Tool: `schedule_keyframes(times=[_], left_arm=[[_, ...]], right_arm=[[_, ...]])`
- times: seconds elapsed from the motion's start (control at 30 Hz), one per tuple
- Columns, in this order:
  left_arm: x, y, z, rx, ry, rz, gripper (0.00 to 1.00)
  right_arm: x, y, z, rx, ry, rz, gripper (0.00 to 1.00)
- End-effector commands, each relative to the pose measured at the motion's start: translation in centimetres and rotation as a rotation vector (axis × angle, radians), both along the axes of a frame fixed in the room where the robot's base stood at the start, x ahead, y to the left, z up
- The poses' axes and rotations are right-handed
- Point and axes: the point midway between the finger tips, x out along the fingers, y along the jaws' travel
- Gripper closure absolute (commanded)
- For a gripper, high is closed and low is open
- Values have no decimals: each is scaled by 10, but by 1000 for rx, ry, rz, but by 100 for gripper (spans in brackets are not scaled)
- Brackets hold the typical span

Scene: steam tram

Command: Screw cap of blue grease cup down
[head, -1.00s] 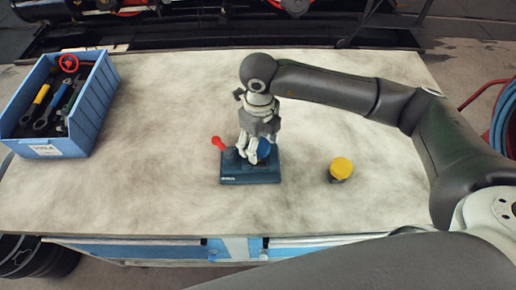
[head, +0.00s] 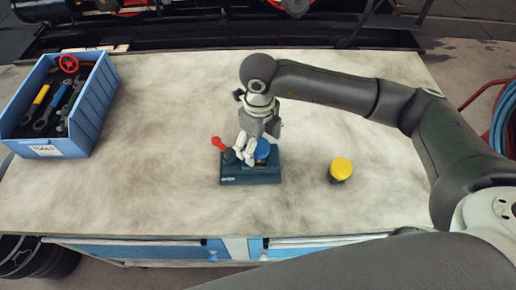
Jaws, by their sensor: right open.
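The blue grease cup cap (head: 263,149) stands on a dark blue base block (head: 250,174) on the bench, just right of the block's middle. A small red-handled lever (head: 218,143) is on the same block at the left. My right gripper (head: 246,155) comes down from above, with its fingers open just left of the blue cap. Whether a finger touches the cap cannot be told, and the cap's left side is partly hidden by the fingers. My left gripper is not in view.
A yellow-capped cup (head: 341,168) stands alone on the bench right of the block. A blue tool crate (head: 95,105) with tools and a red handwheel is at the far left. The grey bench top (head: 150,180) is otherwise clear.

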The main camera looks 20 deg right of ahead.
Motion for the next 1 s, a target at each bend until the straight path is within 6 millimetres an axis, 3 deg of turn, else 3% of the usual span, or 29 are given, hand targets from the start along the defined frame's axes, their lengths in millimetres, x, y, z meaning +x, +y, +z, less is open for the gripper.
schedule_keyframes(times=[0.27,1.0], left_arm=[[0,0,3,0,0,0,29],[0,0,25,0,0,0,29]], right_arm=[[0,0,5,1,-1,0,17],[0,0,51,0,0,0,17]])
